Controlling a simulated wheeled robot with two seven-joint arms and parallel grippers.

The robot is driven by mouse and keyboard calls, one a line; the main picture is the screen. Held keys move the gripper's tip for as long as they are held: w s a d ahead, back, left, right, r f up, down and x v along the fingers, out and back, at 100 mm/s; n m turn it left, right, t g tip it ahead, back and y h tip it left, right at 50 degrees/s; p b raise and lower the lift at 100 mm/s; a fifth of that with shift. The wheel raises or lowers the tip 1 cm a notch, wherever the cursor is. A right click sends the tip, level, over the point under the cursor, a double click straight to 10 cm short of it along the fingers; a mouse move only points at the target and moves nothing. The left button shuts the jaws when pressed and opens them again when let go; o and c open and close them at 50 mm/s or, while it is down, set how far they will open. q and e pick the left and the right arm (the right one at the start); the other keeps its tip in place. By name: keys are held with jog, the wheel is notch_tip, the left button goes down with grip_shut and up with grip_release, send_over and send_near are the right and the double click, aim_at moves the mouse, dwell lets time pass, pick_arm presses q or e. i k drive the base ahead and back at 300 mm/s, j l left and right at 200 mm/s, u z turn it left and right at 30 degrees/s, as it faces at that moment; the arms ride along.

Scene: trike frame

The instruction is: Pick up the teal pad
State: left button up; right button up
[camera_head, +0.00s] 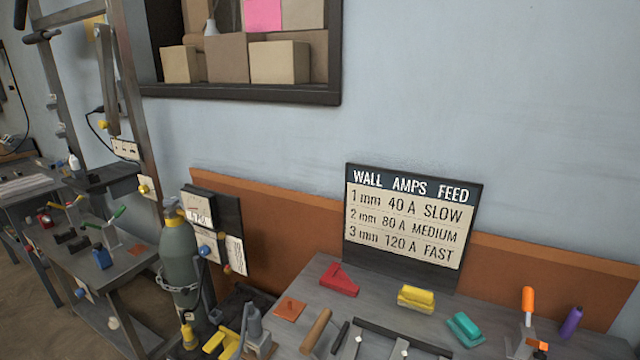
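The teal pad (465,328) lies on the grey workbench (300,268) near the bottom right of the head view. It looks like a small block with a raised grip on top. A similar yellow pad (416,298) lies to its left and farther back. Nothing covers the teal pad. I see neither of my grippers in this view.
A red angled piece (339,280), an orange square plate (289,309) and a wooden handle (315,331) lie left. A purple bottle (571,322) and an orange-handled tool (527,305) stand right. A settings board (410,225) stands behind; a gas cylinder (178,255) stands left.

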aim_at(466, 331)
jog(key=l+z, duration=0.15)
jog(key=z, duration=0.35)
jog(key=l+z, duration=0.15)
jog(key=z, duration=0.3)
jog(key=l+z, duration=0.15)
jog(key=z, duration=0.35)
jog(key=l+z, duration=0.15)
jog(key=z, duration=0.3)
